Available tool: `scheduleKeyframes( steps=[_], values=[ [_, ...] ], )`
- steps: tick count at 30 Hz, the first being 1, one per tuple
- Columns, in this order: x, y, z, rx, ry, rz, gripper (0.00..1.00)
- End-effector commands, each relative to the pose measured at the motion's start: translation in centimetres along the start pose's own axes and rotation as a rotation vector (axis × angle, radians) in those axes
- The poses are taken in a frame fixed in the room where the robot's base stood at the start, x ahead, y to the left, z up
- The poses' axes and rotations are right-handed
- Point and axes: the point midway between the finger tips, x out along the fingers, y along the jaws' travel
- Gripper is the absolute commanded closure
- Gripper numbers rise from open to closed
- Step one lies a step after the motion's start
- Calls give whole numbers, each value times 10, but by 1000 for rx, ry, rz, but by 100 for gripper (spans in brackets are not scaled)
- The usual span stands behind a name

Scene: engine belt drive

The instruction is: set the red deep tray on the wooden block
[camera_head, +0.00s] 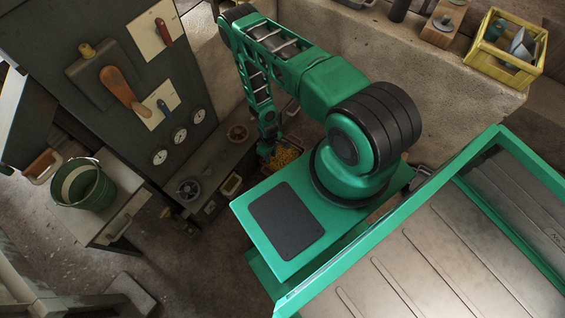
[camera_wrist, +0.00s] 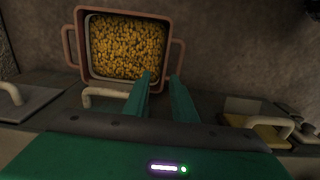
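In the wrist view a reddish-brown tray (camera_wrist: 168,50) with a loop handle on each side is full of yellow pieces. It is probably the red deep tray. In the head view, yellow pieces (camera_head: 285,157) show just beyond my arm's end, and most of their container is hidden.
A yellow crate (camera_head: 485,57) with loose items stands beside that block. A dark panel (camera_head: 90,60) with gauges rises at left. A green bucket (camera_head: 83,187) stands on a pale cabinet. A low bench (camera_head: 205,170) carries round parts. A yellow part (camera_wrist: 262,131) lies right of the fingers.

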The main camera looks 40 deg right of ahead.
Motion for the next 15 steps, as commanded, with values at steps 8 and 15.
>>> scheduleKeyframes(
  steps=[8, 15],
  values=[
    [34, -9, 10, -8, 1, -6, 75],
    [64, -9, 10, -8, 2, -6, 75]
  ],
)
